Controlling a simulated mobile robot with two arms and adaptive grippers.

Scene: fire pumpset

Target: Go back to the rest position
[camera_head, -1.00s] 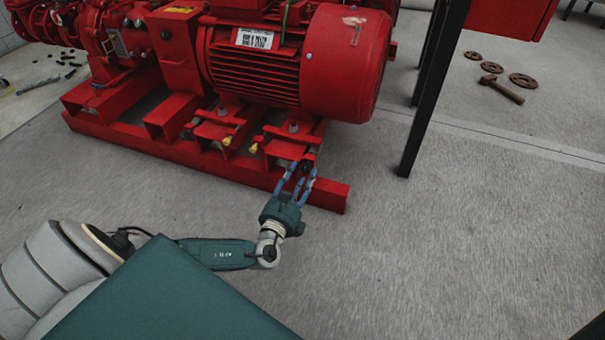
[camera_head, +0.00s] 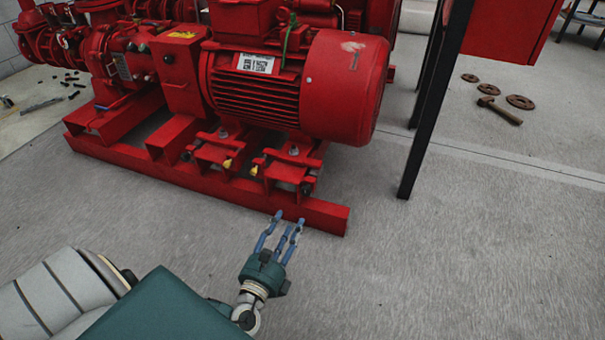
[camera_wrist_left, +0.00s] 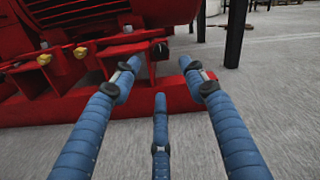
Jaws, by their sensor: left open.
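My left gripper (camera_head: 283,228) is open and empty in the head view, its blue fingers spread just in front of the red base rail of the pumpset. In the left wrist view the three blue fingers (camera_wrist_left: 160,95) stand apart with nothing between them. The red pumpset (camera_head: 345,85), with its motor and base frame, fills the upper middle of the head view. The base rail (camera_head: 240,192) lies just beyond the fingertips; I cannot tell whether they touch it. My right gripper is not in view.
A black post (camera_head: 437,105) carrying a red box (camera_head: 510,25) stands right of the motor. Rusty discs (camera_head: 520,102) and a hammer (camera_head: 500,110) lie on the floor at the right. Small loose parts and a tool (camera_head: 42,106) lie at the left. The floor (camera_head: 450,260) at the lower right is clear.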

